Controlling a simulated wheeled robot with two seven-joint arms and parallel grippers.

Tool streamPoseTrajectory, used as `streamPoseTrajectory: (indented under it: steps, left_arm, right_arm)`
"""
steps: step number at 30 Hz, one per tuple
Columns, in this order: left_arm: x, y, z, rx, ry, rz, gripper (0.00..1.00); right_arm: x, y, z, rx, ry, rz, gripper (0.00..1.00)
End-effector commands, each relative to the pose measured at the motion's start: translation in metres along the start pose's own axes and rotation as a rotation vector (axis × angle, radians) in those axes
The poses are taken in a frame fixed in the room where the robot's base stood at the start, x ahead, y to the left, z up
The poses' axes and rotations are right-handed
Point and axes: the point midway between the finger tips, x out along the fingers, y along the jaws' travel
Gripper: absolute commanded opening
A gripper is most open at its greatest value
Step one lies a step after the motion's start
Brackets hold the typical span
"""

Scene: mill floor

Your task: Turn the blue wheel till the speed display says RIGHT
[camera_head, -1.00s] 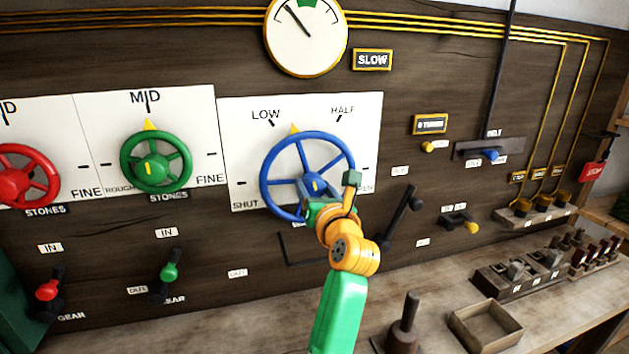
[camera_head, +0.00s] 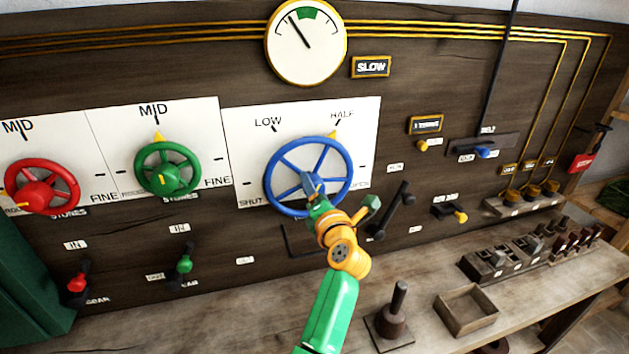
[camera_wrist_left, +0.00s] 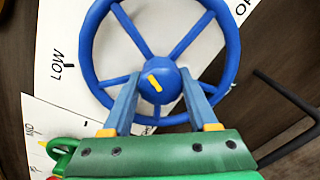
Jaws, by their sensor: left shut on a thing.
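The blue wheel (camera_head: 272,190) is mounted on a white panel marked SHUT, LOW and HALF. Its yellow pointer (camera_head: 332,136) is just under HALF. My left gripper (camera_head: 312,184) is shut on the wheel's hub; in the left wrist view its two fingers (camera_wrist_left: 156,97) sit on either side of the blue hub (camera_wrist_left: 158,82) with its yellow mark. The speed display (camera_head: 370,67) reads SLOW. The round dial (camera_head: 306,42) above has its needle left of the green zone. My right gripper is not in view.
A green wheel (camera_head: 167,168) and a red wheel (camera_head: 42,187) are to the left. A black lever (camera_head: 394,208) stands close to the right of my left gripper. The bench below holds a wooden tray (camera_head: 467,310) and a dark knob-topped post (camera_head: 397,312).

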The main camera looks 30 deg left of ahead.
Motion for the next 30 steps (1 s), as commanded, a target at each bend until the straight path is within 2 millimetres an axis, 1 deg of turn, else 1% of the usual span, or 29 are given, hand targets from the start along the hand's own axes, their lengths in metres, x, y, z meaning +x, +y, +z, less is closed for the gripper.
streamPoseTrajectory:
  steps: [1,5,19,20,21,23,30]
  left_arm:
    - [0.0001,0.0026,0.0020,0.011,-0.002,0.002,0.04]
    - [0.0001,0.0020,0.0016,0.033,-0.003,0.002,0.04]
    - [0.0002,0.0015,0.0011,0.045,-0.003,0.004,0.04]
    - [0.0002,0.0015,0.0011,0.045,-0.003,0.004,0.62]
    - [0.0002,0.0015,0.0010,0.044,-0.002,0.004,0.73]
    - [0.0002,0.0013,0.0009,0.044,-0.002,0.003,0.89]
    - [0.0001,0.0007,0.0004,0.045,-0.001,0.002,0.89]
  right_arm:
    - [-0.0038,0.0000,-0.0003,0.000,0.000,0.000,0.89]
    - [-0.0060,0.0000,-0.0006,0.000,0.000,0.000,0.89]
    - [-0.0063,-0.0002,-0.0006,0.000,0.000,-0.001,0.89]
    - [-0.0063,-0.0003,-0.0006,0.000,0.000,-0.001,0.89]
    - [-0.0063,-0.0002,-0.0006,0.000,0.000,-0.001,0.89]
    - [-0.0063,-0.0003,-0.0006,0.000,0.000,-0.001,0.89]
    - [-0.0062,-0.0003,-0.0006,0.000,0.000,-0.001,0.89]
